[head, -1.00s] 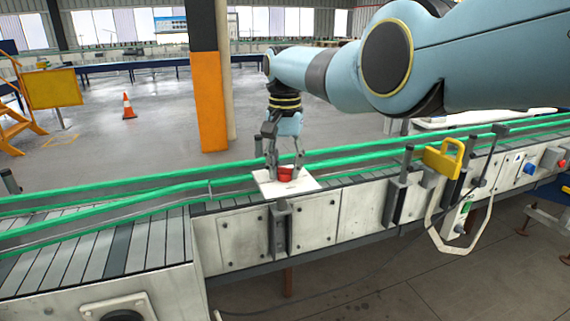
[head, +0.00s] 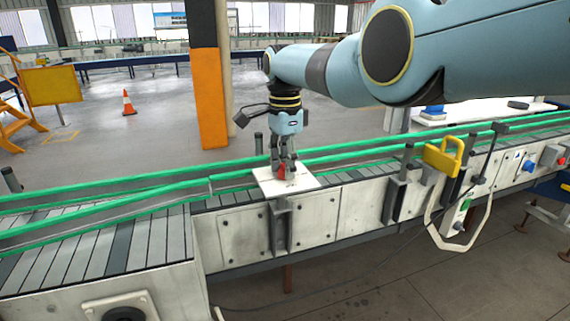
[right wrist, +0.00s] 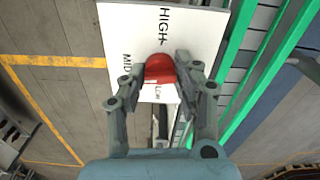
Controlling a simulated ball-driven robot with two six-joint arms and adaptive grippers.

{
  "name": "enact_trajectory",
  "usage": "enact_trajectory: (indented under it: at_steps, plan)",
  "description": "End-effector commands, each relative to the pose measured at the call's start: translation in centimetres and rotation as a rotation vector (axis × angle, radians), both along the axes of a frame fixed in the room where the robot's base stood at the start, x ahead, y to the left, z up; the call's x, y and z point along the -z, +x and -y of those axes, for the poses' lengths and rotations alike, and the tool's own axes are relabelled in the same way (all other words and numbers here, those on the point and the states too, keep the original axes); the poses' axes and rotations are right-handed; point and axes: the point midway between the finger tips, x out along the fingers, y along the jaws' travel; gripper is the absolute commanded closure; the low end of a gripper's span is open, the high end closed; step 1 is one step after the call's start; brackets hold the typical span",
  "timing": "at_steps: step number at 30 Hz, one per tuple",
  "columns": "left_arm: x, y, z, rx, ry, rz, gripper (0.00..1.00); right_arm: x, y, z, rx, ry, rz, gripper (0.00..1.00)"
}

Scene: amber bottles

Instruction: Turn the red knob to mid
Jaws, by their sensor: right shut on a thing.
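The red knob (head: 281,171) sits on a white square plate (head: 307,182) mounted at the near side of the conveyor. In the right wrist view the plate (right wrist: 120,30) carries the words HIGH at the top, MID at the left and LOW below the knob (right wrist: 158,67). My right gripper (head: 283,172) points down over the plate, its fingers shut on the knob from both sides. It also shows in the right wrist view (right wrist: 160,75). The fingers partly hide the knob, and I cannot tell for sure where it points. My left gripper is not in view.
Green guide rails (head: 365,152) run along the conveyor behind the plate. A yellow handle-shaped part (head: 441,160) and a control box with blue and red buttons (head: 540,160) stand to the right. An orange and black column (head: 208,100) rises behind.

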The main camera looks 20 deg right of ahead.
Motion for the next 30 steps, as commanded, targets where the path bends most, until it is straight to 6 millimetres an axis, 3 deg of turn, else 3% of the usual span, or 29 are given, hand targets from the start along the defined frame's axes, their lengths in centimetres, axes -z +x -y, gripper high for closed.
enact_trajectory:
  at_steps: [9, 23, 24, 30]
  plan:
    - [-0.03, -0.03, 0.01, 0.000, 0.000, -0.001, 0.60, -0.06, 0.06, 0.02, 0.099, -0.001, 0.002, 1.00]
    - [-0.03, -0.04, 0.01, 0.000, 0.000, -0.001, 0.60, -0.07, 0.07, 0.02, 0.112, -0.001, 0.003, 1.00]
    - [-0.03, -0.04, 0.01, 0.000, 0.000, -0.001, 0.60, -0.07, 0.07, 0.02, 0.112, -0.001, 0.003, 0.68]
    - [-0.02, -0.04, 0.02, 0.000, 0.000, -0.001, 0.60, -0.05, 0.05, 0.02, 0.112, -0.001, 0.002, 0.46]
